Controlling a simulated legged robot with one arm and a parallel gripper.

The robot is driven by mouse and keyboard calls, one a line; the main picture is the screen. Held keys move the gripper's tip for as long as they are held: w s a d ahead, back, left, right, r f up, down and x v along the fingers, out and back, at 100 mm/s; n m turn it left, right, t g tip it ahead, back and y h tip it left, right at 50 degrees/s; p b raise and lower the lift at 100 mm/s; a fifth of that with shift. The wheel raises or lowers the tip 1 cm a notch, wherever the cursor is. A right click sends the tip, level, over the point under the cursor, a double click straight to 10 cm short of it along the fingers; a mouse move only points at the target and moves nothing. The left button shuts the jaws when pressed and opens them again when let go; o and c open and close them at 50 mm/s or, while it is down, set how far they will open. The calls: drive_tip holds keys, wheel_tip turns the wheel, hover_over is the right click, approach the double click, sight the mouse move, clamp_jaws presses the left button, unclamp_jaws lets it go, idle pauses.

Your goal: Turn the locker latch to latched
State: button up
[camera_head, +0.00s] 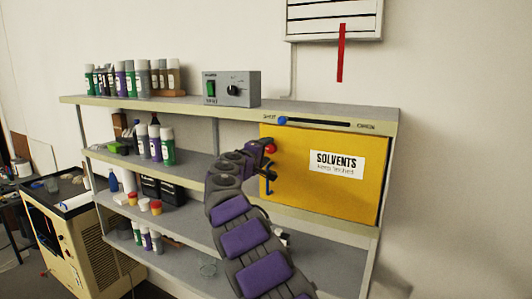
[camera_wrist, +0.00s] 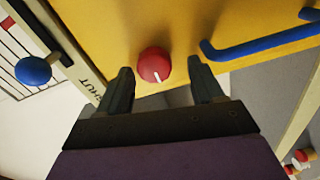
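The yellow locker (camera_head: 315,195) on the right of the shelf bears a "SOLVENTS keep latched" label (camera_head: 337,163). Its door looks closed. The red round latch knob (camera_head: 270,148) is near the door's upper left; in the wrist view the knob (camera_wrist: 154,62) has a white pointer line on its face. My gripper (camera_wrist: 160,70) is open, with one dark finger on each side of the knob. Gaps show between fingers and knob; I cannot tell the depth between them. In the head view my gripper (camera_head: 266,162) is at the locker's left edge, partly hidden by my arm.
A blue handle (camera_wrist: 255,42) is beside the right finger. A blue slider knob (camera_head: 282,120) sits at the "SHUT" end of the shelf-edge slot, and in the wrist view it is left of my gripper (camera_wrist: 33,70). A grey switch box (camera_head: 231,89) and several spray cans (camera_head: 130,78) stand above.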

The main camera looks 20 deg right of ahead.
drive_tip(key=shift+s+r, duration=0.15)
drive_tip(key=shift+s, duration=0.15)
drive_tip(key=b+v, duration=0.4)
drive_tip(key=v, duration=1.3)
drive_tip(key=shift+a, duration=0.3)
